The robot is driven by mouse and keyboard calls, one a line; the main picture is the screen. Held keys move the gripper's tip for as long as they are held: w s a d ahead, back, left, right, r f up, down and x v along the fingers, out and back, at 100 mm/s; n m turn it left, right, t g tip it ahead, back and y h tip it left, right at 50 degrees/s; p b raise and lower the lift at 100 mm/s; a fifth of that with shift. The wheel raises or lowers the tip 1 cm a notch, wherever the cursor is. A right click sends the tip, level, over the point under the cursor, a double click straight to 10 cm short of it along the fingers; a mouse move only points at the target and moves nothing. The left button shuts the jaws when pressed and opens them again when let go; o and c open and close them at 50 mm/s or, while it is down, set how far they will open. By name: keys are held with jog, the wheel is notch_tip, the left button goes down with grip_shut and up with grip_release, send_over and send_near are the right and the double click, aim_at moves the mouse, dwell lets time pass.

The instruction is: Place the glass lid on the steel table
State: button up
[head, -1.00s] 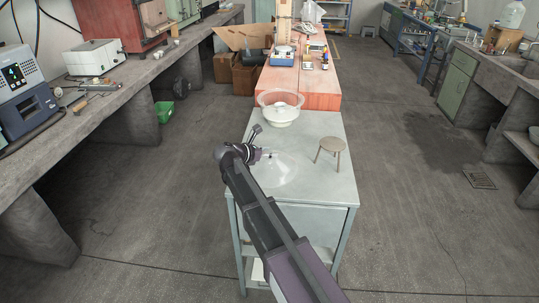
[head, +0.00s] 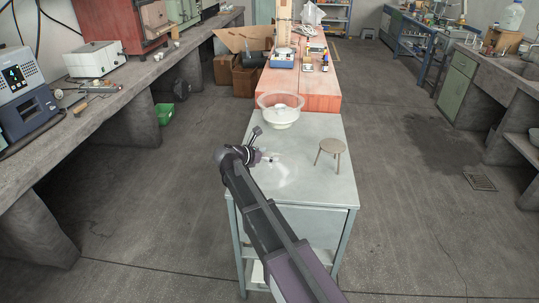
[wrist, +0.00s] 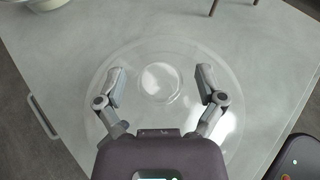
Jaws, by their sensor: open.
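The clear glass lid (wrist: 160,118) shows in the wrist view as a wide transparent disc with a round knob (wrist: 160,82) at its centre. It appears to lie flat on the pale grey steel table (wrist: 265,65). My gripper (wrist: 161,78) is open, with one finger on each side of the knob and a gap to both. In the head view my gripper (head: 269,158) is low over the left part of the steel table (head: 310,190). The lid is only a faint bright patch there, partly hidden by my arm.
A glass bowl with a pale base (head: 281,118) stands at the table's back edge. A red-topped bench (head: 300,90) adjoins behind. The table's front right is clear.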

jog(key=shift+r, duration=0.2)
jog(key=p+v, duration=0.4)
jog(key=v, duration=0.8)
jog(key=shift+p, duration=0.3)
jog(key=shift+d, duration=0.1)
